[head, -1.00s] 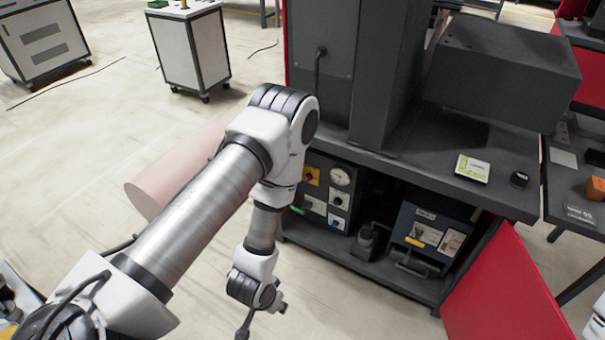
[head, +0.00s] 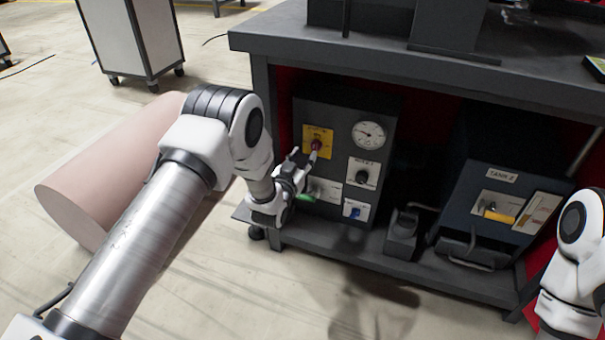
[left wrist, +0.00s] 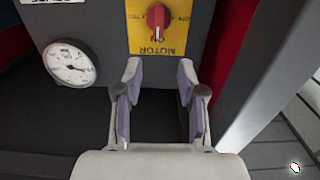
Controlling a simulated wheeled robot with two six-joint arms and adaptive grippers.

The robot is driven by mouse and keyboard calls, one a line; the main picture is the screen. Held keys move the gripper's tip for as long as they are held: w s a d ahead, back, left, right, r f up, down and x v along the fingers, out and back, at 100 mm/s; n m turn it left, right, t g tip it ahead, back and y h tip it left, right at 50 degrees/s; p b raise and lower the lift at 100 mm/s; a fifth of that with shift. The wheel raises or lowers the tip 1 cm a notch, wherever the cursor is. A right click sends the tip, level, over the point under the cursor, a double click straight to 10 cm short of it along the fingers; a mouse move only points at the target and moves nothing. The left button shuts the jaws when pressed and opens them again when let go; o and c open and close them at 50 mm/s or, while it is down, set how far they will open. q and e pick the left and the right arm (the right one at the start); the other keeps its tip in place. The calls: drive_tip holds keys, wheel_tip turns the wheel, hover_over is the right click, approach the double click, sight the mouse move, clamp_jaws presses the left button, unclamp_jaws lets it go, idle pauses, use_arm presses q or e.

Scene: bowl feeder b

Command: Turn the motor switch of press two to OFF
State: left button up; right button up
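The motor switch (head: 316,146) is a red knob on a yellow plate (head: 308,136), at the upper left of the dark control panel under the bench. In the left wrist view the red knob (left wrist: 158,17) is at the top, its bar roughly upright in the picture. The yellow plate (left wrist: 140,37) reads MOTOR upside down there. My left gripper (head: 304,160) is just in front of the plate. In the left wrist view the left gripper (left wrist: 159,78) is open, with nothing between its fingers and the knob beyond their tips. My right arm shows at the right edge; its gripper is out of view.
The panel also carries a gauge (head: 369,135), a black knob (head: 362,177), a blue switch (head: 354,211) and a green part (head: 305,197). A tank box (head: 487,205) stands to the right on the shelf. The bench top (head: 400,62) overhangs the panel. A pink cylinder (head: 100,175) lies left.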

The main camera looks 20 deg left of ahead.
sight(314, 145)
use_arm(q)
drive_tip(key=w+b, duration=0.1)
drive_tip(key=w, duration=0.1)
drive_tip(key=w+f+b, duration=0.1)
drive_tip(key=w, duration=0.1)
drive_tip(key=w+b, duration=0.2)
drive_tip(key=w, duration=0.1)
drive_tip(key=shift+d+f, duration=0.25)
drive_tip(key=shift+f, duration=0.05)
drive_tip(key=shift+w+r, duration=0.15)
drive_tip(key=shift+w, duration=0.25)
use_arm(e)
wheel_tip(314, 145, down, 6)
drive_tip(key=shift+d+r, duration=0.1)
drive_tip(key=shift+d, duration=0.05)
use_arm(q)
drive_tip(key=shift+c, duration=0.3)
clamp_jaws()
